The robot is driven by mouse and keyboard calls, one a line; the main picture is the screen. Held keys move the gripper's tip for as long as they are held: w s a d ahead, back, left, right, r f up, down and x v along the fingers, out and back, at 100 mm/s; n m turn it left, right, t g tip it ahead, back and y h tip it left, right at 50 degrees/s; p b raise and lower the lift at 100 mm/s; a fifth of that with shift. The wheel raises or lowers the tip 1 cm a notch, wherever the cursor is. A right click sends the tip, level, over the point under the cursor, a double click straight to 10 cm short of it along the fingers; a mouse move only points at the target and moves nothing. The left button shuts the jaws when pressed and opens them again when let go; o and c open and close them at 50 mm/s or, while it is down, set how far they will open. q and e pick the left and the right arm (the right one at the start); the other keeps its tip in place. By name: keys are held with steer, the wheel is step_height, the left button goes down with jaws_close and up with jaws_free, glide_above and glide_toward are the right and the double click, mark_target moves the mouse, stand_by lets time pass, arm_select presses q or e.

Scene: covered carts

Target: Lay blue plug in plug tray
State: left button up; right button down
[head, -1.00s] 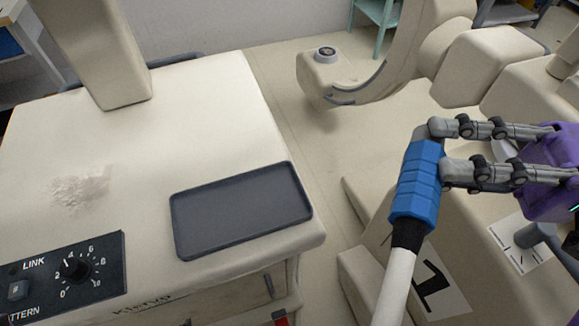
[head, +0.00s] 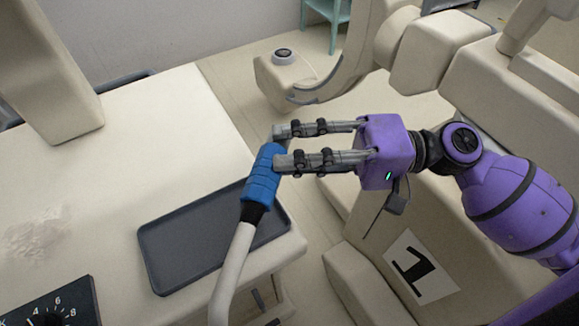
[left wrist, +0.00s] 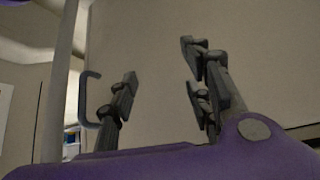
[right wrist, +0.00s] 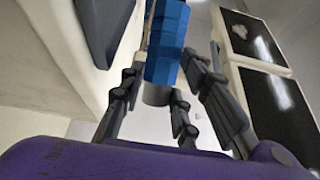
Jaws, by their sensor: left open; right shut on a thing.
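The blue plug (head: 263,177) has a ribbed blue body, a black collar and a thick white cable hanging down from it. My right gripper (head: 277,147) is shut on the blue plug and holds it tilted near the right edge of the plug tray in the head view. The plug also shows between the fingers in the right wrist view (right wrist: 167,45). The plug tray (head: 185,262) is a dark, shallow rectangle on the cream cart top; the plug and cable hide part of its right side. My left gripper (left wrist: 160,85) is open and empty in the left wrist view, facing a plain beige surface.
The covered cart top (head: 150,125) is mostly clear left of the tray. A dial panel (head: 55,305) is at the lower left, and a beige column (head: 45,75) rises at the upper left. A curved beige machine arm (head: 350,80) stands behind my right gripper.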

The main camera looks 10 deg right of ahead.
steer(key=f, duration=0.3)
steer(key=shift+w+a+f, duration=0.15)
steer(key=shift+a+f, duration=0.15)
steer(key=shift+f, duration=0.05)
steer(key=shift+f, duration=0.1)
steer(key=shift+f+b, duration=0.35)
steer(key=shift+f, duration=0.05)
steer(key=shift+f, duration=0.1)
steer(key=c, duration=1.3)
jaws_free()
